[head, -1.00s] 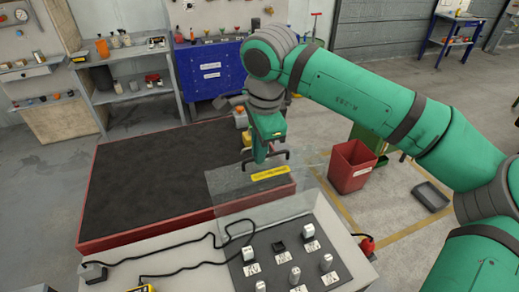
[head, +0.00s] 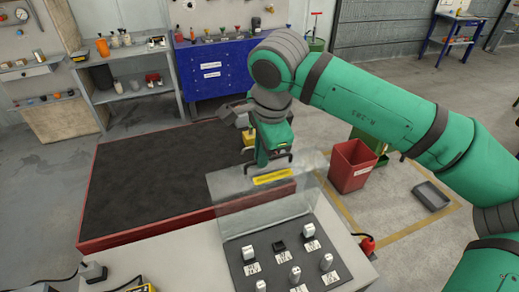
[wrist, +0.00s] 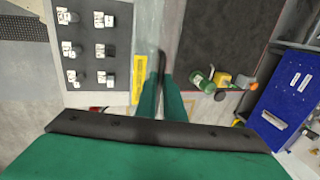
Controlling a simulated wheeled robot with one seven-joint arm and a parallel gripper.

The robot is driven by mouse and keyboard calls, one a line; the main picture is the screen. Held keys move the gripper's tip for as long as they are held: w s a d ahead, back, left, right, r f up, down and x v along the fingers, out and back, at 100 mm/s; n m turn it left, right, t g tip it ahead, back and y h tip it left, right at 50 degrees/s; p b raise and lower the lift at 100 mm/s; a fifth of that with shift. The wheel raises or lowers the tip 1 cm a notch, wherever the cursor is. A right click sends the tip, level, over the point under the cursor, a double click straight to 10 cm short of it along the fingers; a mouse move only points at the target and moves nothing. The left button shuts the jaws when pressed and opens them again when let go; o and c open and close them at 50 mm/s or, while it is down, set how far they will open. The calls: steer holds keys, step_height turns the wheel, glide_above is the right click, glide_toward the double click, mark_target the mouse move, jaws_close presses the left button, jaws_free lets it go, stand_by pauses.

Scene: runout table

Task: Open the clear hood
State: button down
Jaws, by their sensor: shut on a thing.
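The clear hood (head: 230,185) is a transparent cover with a yellow label (head: 272,177), at the far edge of the switch panel (head: 281,262) in the head view. The switches are uncovered from above; the hood's exact angle is hard to tell. My gripper (head: 268,165) is shut on the hood's dark handle, beside the label. In the wrist view my green fingers (wrist: 162,92) close around the dark handle bar (wrist: 161,64), with the yellow label (wrist: 138,75) just left of it.
The switch panel stands on a pale table (head: 180,255). Beyond it lies a dark, red-edged platform (head: 150,185). A red bin (head: 352,165) and a grey tray (head: 431,196) stand on the floor at right. A grey cable box (head: 93,272) sits on the table's left.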

steer(key=s+d, duration=0.2)
steer(key=s, duration=0.4)
steer(key=shift+d+f+t, duration=0.15)
steer(key=shift+f+t, duration=0.05)
steer(key=shift+t, duration=0.1)
steer(key=c, duration=1.9)
jaws_free()
steer(key=shift+o, duration=0.2)
steer(key=shift+r, duration=0.1)
steer(key=v, duration=1)
steer(key=shift+d+r, duration=0.2)
steer(key=shift+r, duration=0.1)
steer(key=shift+s, duration=0.15)
